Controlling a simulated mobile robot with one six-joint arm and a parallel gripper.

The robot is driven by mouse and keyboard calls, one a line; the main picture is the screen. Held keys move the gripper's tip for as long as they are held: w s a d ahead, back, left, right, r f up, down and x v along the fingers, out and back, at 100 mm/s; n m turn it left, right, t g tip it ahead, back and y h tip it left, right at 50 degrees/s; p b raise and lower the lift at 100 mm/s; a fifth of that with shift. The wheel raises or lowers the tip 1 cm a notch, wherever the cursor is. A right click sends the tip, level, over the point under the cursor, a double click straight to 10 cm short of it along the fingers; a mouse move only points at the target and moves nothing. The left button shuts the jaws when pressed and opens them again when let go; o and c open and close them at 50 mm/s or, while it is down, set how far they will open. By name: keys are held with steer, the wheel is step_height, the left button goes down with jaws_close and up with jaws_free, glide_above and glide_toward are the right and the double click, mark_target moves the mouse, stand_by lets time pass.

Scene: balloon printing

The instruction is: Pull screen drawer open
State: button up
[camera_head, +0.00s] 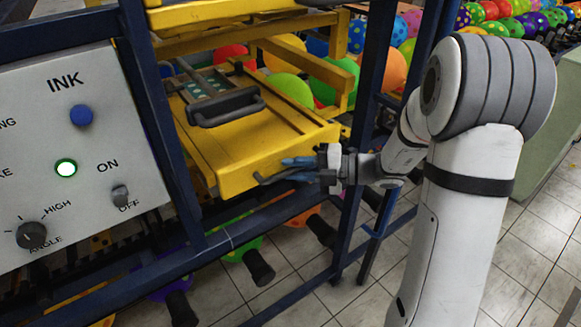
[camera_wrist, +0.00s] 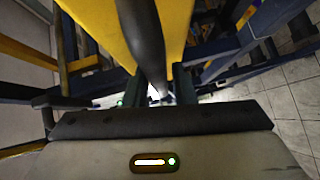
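The yellow screen drawer (camera_head: 235,150) sits in the blue frame, with a dark bar handle (camera_head: 268,179) along its front edge. A black grip (camera_head: 225,106) stands on its top. My gripper (camera_head: 298,169) is at the right part of the front handle, its bluish fingers one on each side of the bar. In the wrist view the dark handle (camera_wrist: 143,40) runs down between the two close-set fingers (camera_wrist: 158,92), and the gripper looks shut on it. The exact contact is partly hidden. The drawer's yellow face (camera_wrist: 95,30) is just beyond the handle.
A grey ink control panel (camera_head: 75,150) with knobs and a lit green button is at left. A blue frame post (camera_head: 368,110) stands close beside my gripper. Colourful balloons (camera_head: 290,88) lie behind the drawer. Tiled floor (camera_head: 500,250) is clear at lower right.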

steer(key=shift+a, duration=0.1)
steer(key=shift+c, duration=0.4)
jaws_close()
